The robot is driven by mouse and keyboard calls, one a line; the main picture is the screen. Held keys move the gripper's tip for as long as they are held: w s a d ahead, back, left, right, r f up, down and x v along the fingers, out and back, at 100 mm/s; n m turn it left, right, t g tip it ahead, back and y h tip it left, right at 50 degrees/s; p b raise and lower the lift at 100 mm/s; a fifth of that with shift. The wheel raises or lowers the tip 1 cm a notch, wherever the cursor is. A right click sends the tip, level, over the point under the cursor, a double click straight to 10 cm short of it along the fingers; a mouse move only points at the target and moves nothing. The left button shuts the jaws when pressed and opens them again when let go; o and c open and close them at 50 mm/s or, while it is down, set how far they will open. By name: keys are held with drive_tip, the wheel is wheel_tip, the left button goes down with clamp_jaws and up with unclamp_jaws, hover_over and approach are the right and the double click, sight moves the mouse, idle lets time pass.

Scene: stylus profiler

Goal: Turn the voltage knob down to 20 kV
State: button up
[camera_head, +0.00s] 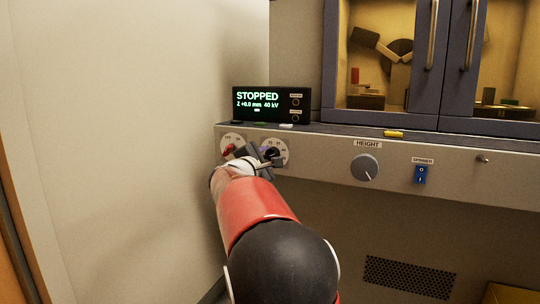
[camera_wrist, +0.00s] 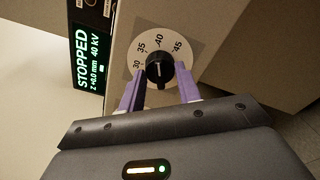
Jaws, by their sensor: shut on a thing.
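The voltage knob (camera_wrist: 160,69) is black with a white pointer line, on a round white dial (camera_wrist: 150,42) marked 30, 35, 40 and 45. The line points toward 40. My gripper (camera_wrist: 160,82) is shut on the knob, with one purple finger on each side. The dial's near part is hidden behind the fingers. In the head view the knob (camera_head: 271,152) is partly covered by my gripper (camera_head: 268,158). The display (camera_head: 271,104) reads STOPPED, Z +0.0 mm, 40 kV, and also shows in the wrist view (camera_wrist: 89,60).
A red knob (camera_head: 229,150) on a white dial sits just left of my gripper. A glass-doored cabinet (camera_head: 443,60) stands above.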

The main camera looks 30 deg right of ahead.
drive_tip(key=n+p, duration=0.2)
drive_tip(key=r+n+p, duration=0.1)
drive_tip(key=n, duration=0.1)
drive_tip(key=shift+p, duration=0.35)
drive_tip(key=n+p, duration=0.2)
drive_tip(key=n, duration=0.1)
drive_tip(key=shift+f+n, duration=0.2)
drive_tip(key=shift+n, duration=0.1)
drive_tip(key=shift+f+n, duration=0.3)
drive_tip(key=shift+n, duration=0.1)
drive_tip(key=shift+r+p, duration=0.1)
drive_tip(key=shift+p, duration=0.25)
